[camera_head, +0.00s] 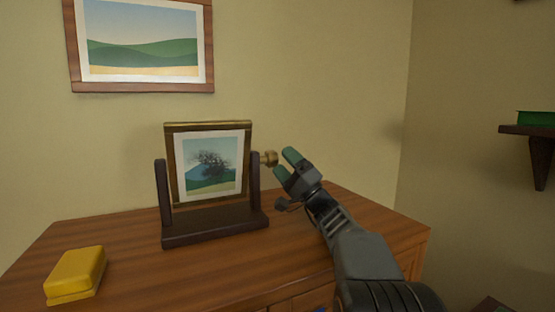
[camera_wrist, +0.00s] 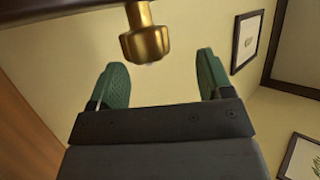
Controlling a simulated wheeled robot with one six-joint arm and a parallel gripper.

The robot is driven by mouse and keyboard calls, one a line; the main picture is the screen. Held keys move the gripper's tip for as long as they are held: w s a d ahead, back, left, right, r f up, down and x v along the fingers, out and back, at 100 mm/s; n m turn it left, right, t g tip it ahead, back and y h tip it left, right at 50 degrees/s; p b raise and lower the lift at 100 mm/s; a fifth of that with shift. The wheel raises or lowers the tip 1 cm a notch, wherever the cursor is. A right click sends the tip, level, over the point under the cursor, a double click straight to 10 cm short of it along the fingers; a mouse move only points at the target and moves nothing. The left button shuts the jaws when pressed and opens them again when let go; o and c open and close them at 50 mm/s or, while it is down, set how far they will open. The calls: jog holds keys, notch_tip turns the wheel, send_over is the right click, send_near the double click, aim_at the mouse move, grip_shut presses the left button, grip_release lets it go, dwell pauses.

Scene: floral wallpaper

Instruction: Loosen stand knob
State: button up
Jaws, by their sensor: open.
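The stand (camera_head: 215,224) is dark wood with two upright posts and holds a framed tree picture (camera_head: 213,166) between them. A brass knob (camera_head: 269,158) sticks out from the top of its right post. My gripper (camera_head: 284,162) is just right of the knob, with its green fingertips pointing toward it. In the wrist view the knob (camera_wrist: 145,42) is at the top, ahead of the two fingertips and roughly between their lines. My gripper (camera_wrist: 160,82) is open, with empty space between the fingers. I see no contact with the knob.
The stand is on a wooden dresser top (camera_head: 120,245). A yellow box (camera_head: 76,274) lies at the front left. A landscape picture (camera_head: 145,45) hangs on the wall above. A dark shelf (camera_head: 530,131) is on the right wall. The dresser top in front of the stand is clear.

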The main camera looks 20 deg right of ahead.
jog(key=s+d+p, duration=0.1)
jog(key=s+d, duration=0.4)
jog(key=s, duration=0.3)
jog(key=shift+s+p, duration=0.35)
jog(key=shift+s, duration=0.05)
jog(key=s+a+r+n+g+h+p, duration=0.1)
jog(key=a+n+g+p, duration=0.1)
jog(key=a+g+p, duration=0.65)
jog(key=s+a+r+n+g+p, duration=0.1)
jog(key=s+a+g+p, duration=0.1)
jog(key=a+g+p, duration=0.7)
jog(key=s+a+r+n+g+h+p, duration=0.1)
jog(key=s+r+n+h+p, duration=0.4)
jog(key=s+h+p, duration=0.6)
jog(key=a+p, duration=0.1)
jog(key=p, duration=1)
jog(key=shift+s+r+h, duration=0.2)
jog(key=shift+s+h, duration=0.1)
jog(key=shift+s, duration=0.1)
jog(key=shift+g, duration=0.25)
jog(key=shift+c, duration=0.4)
